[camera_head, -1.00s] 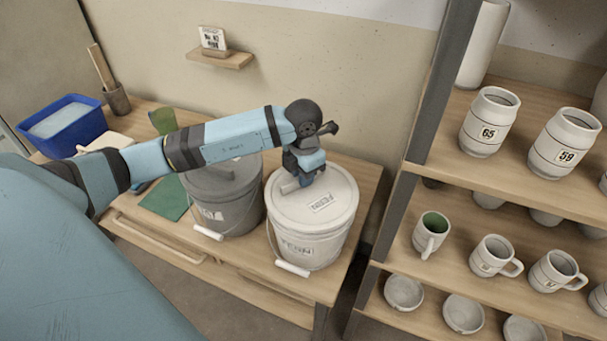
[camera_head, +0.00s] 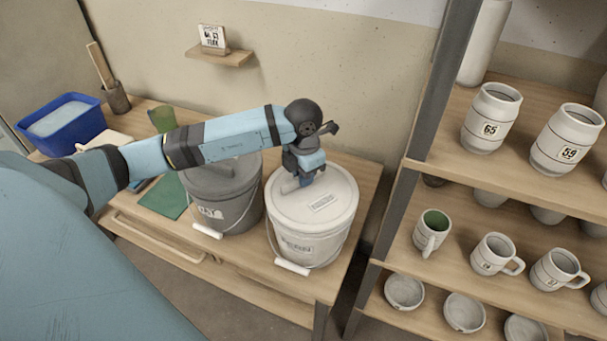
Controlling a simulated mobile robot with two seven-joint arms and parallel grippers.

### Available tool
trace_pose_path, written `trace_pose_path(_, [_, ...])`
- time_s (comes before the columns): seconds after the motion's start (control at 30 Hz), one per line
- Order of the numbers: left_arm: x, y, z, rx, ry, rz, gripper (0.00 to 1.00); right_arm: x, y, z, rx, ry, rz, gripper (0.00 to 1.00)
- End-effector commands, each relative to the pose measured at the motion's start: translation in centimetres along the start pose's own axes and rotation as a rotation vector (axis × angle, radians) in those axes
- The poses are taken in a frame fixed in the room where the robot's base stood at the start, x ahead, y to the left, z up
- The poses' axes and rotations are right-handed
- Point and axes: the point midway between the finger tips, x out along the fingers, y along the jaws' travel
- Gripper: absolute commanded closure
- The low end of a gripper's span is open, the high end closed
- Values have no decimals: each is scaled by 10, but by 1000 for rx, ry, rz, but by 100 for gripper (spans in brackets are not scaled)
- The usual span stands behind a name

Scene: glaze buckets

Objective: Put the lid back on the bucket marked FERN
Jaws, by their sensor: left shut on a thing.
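The white FERN bucket (camera_head: 308,248) stands upright on the wooden table, its label facing front and its wire handle hanging at the front. Its white lid (camera_head: 338,192), with a small label on top, lies level over the bucket's mouth. I see no clear gap at the rim, but cannot tell whether it is pressed down. My left gripper (camera_head: 303,180) reaches down from above and is shut on the lid's handle, which its fingers partly hide. My right gripper is not in view.
A grey lidded bucket (camera_head: 228,205) stands close to the left. A shelf unit (camera_head: 408,200) with mugs and jars rises close on the right. A blue tub (camera_head: 62,125) and a green sheet (camera_head: 165,196) are on the table's left.

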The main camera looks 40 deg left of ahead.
Motion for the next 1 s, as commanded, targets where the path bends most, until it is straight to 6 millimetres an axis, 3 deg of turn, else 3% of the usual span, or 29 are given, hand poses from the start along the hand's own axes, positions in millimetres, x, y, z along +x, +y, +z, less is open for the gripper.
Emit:
trace_pose_path(0.23, [0,0,0,0,0,0,100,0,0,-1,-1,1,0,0])
trace_pose_path(0.27, [0,0,0,0,0,0,80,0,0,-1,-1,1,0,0])
trace_pose_path(0.37, [0,0,0,0,0,0,57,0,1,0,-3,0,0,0])
trace_pose_path(0.57, [0,0,0,0,0,0,57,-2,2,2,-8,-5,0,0])
trace_pose_path(0.67, [0,0,0,0,0,0,34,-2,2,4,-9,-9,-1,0])
trace_pose_path(0.7, [0,0,0,0,0,0,31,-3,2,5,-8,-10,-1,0])
trace_pose_path(1.0, [-2,0,0,0,0,0,31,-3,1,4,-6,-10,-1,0])
